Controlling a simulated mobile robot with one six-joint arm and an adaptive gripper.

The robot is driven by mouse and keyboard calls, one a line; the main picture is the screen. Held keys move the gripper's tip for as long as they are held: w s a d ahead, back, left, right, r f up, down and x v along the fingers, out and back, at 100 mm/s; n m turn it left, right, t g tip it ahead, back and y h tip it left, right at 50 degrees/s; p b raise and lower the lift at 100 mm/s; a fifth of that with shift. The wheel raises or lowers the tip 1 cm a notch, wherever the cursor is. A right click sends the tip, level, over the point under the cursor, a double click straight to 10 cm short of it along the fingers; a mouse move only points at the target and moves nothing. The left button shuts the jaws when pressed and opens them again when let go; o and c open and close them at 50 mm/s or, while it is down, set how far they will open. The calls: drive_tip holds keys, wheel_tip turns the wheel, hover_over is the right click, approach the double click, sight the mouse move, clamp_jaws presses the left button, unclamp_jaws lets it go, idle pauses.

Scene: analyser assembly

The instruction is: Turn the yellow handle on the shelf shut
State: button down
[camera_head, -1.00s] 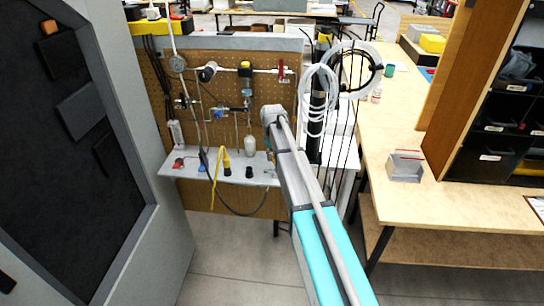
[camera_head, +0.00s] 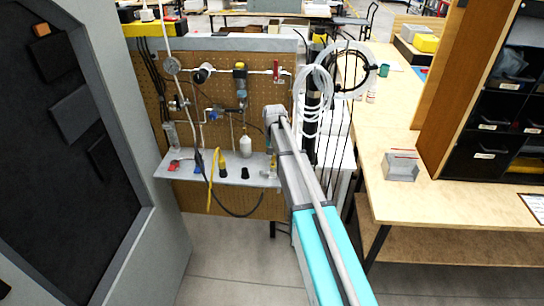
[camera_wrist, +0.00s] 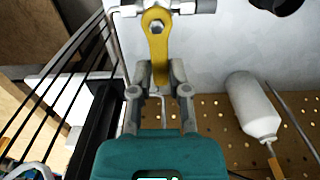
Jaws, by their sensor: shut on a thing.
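The yellow handle (camera_wrist: 157,45) shows in the wrist view as a flat lever bolted to a metal valve (camera_wrist: 168,7) on the pale shelf (camera_wrist: 215,50). My gripper (camera_wrist: 161,77) has its two grey fingers closed on the lever's free end, one on each side. In the head view the shelf (camera_head: 225,176) runs along the pegboard. My arm's end stands over the shelf's right end and mostly hides the valve and handle there.
Black rods (camera_wrist: 62,70) stand on the other side. In the head view, a yellow cable (camera_head: 211,180) hangs over the shelf. A wooden table (camera_head: 440,200) stands to the right.

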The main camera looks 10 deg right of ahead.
idle(0.5)
drive_tip(key=c, duration=0.6)
unclamp_jaws()
